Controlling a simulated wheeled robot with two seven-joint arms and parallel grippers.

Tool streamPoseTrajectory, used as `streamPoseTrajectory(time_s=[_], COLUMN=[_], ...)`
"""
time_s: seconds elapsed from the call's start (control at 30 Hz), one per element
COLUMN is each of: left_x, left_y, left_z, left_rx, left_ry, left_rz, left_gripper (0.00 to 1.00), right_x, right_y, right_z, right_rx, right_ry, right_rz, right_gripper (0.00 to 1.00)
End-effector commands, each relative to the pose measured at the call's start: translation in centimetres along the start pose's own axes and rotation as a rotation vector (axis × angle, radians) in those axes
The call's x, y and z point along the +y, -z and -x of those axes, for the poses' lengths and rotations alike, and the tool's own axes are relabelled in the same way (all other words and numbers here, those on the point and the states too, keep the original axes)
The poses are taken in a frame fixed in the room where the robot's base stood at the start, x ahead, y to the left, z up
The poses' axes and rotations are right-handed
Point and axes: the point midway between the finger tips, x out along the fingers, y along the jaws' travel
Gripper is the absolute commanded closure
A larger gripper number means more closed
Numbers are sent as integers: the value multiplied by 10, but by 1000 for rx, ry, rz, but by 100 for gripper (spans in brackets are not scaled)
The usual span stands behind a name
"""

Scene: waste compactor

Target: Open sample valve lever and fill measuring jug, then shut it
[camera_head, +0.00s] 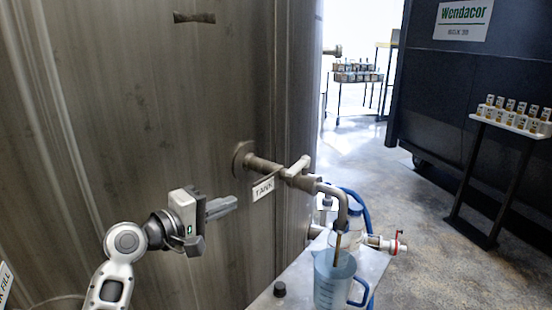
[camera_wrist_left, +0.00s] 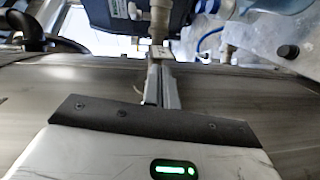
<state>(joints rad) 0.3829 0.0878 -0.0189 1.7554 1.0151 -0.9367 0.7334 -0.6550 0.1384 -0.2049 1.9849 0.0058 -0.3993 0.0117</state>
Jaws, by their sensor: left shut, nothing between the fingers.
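The sample valve (camera_head: 275,171) sticks out of the big steel tank (camera_head: 150,100), with a "TANK" tag (camera_head: 263,188) hanging below it. Its pale lever (camera_head: 298,166) lies on top of the pipe, angled toward the upper right. The curved spout (camera_head: 342,205) points down over the translucent blue measuring jug (camera_head: 332,285), which stands upright. A thin brown streak (camera_head: 337,245) runs from the spout toward the jug and looks like liquid; the level is unclear. My left gripper (camera_head: 230,205) is shut and empty, left of and below the valve, apart from it. Its fingers (camera_wrist_left: 162,85) also show in the left wrist view.
The jug stands on a pale shelf (camera_head: 290,275) with a black knob (camera_head: 280,289). A white fitting with a red-rimmed end (camera_head: 400,243) and a blue hose (camera_head: 362,212) are close by. A rack of sample bottles (camera_head: 515,112) stands at right. The floor (camera_head: 420,220) between is clear.

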Motion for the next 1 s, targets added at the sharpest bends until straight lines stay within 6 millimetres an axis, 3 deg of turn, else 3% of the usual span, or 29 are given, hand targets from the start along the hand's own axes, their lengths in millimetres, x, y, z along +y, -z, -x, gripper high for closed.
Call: streamPoseTrajectory(time_s=[0.03,0.1,0.2,0.37,0.77,1.0], left_x=[18,32,42,43,49,57], left_y=[7,13,16,16,15,-14], left_z=[-4,-6,-11,-31,-108,-114], left_rx=[-2,-8,-13,-14,-14,-13], left_ry=[-39,-76,-101,-105,-103,-101], left_rz=[35,74,104,108,102,103], left_gripper=[100,100,100,100,100,100], right_x=[0,0,0,0,-5,-4], right_y=[1,1,0,-4,-11,-1], right_z=[1,1,0,-4,-17,-6], right_rx=[0,-1,-1,1,23,18], right_ry=[-1,-1,-1,1,17,17], right_rz=[1,2,3,2,-1,8], right_gripper=[0,0,0,0,0,0])
